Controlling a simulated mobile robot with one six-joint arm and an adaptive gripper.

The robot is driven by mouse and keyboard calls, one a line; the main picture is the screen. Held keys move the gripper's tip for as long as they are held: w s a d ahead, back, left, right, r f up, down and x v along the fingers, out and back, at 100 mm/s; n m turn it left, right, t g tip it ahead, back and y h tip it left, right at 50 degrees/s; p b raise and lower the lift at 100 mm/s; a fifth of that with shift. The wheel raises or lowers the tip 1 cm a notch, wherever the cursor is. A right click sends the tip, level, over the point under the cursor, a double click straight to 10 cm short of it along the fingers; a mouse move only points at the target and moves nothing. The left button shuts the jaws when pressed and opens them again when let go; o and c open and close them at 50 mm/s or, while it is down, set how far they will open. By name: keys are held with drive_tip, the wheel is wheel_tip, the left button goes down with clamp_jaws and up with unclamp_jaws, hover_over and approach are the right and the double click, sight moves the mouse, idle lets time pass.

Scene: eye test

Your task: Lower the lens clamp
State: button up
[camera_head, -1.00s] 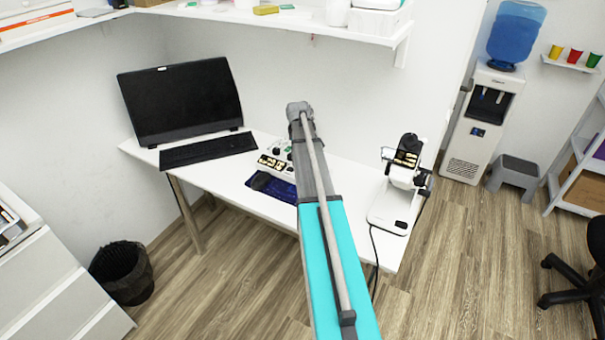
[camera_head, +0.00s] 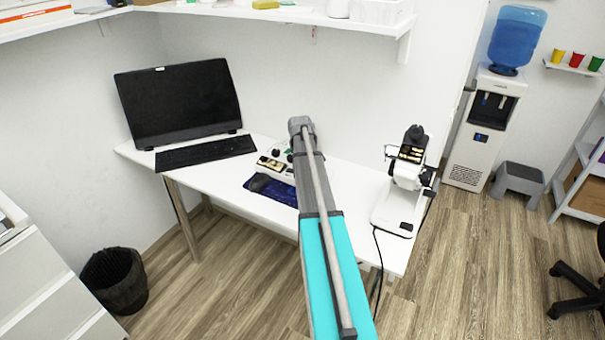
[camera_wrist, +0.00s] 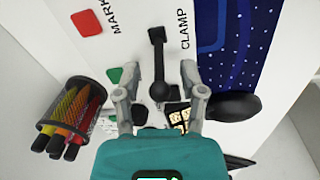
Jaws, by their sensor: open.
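In the wrist view a black lever (camera_wrist: 157,65) with a rounded ball end stands on a white panel (camera_wrist: 205,45) beside the printed word CLAMP. My gripper (camera_wrist: 158,72) is open, with one finger on each side of the lever. I see gaps between the fingers and the lever, and nothing is held. In the head view the white control box (camera_head: 277,168) sits on the desk, partly hidden by my arm, and my gripper is not visible there. A white optical instrument with a black top (camera_head: 408,180) stands at the desk's right end.
A monitor (camera_head: 180,100) and keyboard (camera_head: 205,152) occupy the desk's left.

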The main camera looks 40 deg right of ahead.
drive_tip(key=shift+f, duration=0.1)
idle(0.3)
clamp_jaws()
drive_tip(key=shift+a, duration=0.15)
